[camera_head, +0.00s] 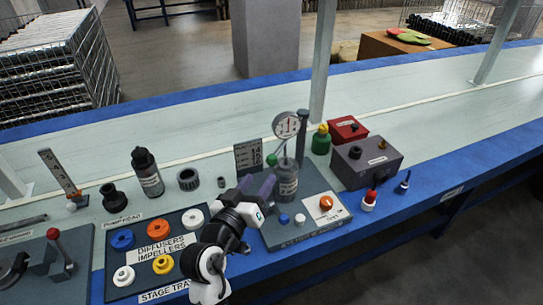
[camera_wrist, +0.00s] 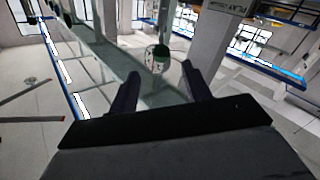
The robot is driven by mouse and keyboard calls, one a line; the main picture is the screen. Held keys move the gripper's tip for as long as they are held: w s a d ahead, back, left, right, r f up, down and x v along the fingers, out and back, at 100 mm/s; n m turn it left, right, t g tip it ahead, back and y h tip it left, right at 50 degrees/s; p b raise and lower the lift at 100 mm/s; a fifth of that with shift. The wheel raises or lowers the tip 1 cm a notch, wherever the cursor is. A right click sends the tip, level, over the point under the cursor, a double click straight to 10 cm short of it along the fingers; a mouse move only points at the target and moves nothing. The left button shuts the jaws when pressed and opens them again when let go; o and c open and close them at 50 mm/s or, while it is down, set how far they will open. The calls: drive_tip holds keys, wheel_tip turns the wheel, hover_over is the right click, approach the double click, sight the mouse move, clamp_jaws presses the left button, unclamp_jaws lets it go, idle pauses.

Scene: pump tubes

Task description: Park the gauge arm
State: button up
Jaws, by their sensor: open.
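The gauge (camera_head: 286,125) has a round white dial and stands over the grey station plate (camera_head: 275,238), beside a dark upright post (camera_head: 302,135). A green knob (camera_head: 272,160) sits below the dial, above and left of a grey bottle-like cylinder (camera_head: 287,182). I cannot tell how the arm joins the post. My gripper (camera_head: 257,187) is open and empty, just below and left of the green knob, apart from it.
A labelled tray (camera_head: 178,273) with coloured rings lies left of my arm. A small dark sign (camera_head: 248,156) stands behind my gripper. The bench behind the gauge is clear.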

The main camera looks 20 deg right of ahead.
sight(275, 154)
drive_tip(key=p+x, duration=0.2)
drive_tip(key=x, duration=0.8)
drive_tip(key=shift+w+d, duration=0.15)
drive_tip(key=shift+w, duration=0.15)
drive_tip(key=shift+f, duration=0.1)
clamp_jaws()
